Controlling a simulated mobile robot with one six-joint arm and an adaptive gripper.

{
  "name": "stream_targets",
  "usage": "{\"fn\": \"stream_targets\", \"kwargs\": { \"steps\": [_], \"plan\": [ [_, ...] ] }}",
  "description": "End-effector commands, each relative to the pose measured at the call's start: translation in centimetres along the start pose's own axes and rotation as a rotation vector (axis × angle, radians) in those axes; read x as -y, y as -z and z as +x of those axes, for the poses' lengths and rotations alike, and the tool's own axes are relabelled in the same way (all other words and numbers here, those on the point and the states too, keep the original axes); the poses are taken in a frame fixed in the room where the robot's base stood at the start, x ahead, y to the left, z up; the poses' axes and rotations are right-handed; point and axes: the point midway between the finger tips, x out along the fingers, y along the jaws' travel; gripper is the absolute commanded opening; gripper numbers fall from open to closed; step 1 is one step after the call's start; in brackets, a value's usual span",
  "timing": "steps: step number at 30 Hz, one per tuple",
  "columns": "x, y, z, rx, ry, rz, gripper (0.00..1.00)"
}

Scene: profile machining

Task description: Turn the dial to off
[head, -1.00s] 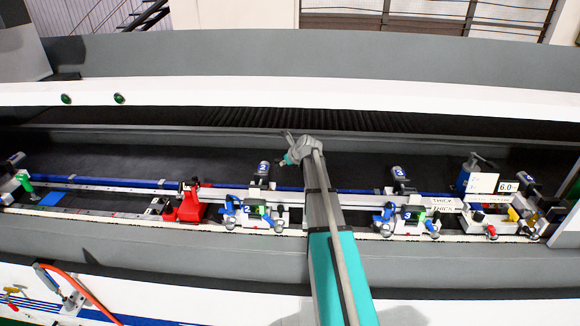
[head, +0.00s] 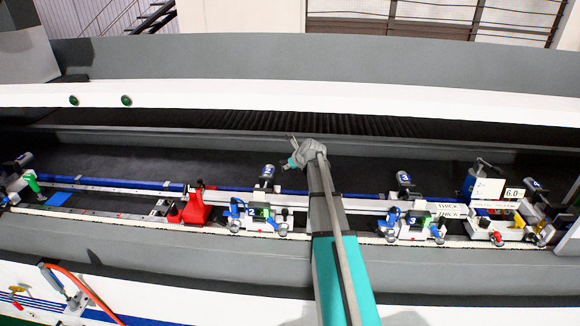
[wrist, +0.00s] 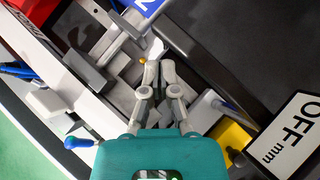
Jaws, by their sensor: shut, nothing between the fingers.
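No dial can be made out for certain in either view. In the head view my gripper (head: 291,163) is small and hangs over the dark machine bed near the middle. In the wrist view my gripper (wrist: 153,76) has its fingers together with nothing held, above grey and white clamp parts. Contact with them cannot be told.
A red stop block (head: 195,207) and numbered clamp units (head: 258,215) stand along the front rail. A white display with "6.0" (head: 513,193) stands at the right. Two green round buttons (head: 126,100) sit on the white rail. The bed behind is clear.

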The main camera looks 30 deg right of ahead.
Motion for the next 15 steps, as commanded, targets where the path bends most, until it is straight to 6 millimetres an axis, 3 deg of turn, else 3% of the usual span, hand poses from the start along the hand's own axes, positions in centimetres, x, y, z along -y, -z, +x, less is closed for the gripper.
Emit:
{"fn": "stream_targets", "kwargs": {
  "steps": [8, 15],
  "plan": [
    [-2.4, 1.4, -1.4, 0.0, 0.0, -0.001, 0.0],
    [-3.6, 0.5, -4.1, 0.0, 0.0, 0.0, 0.0]
  ]
}}
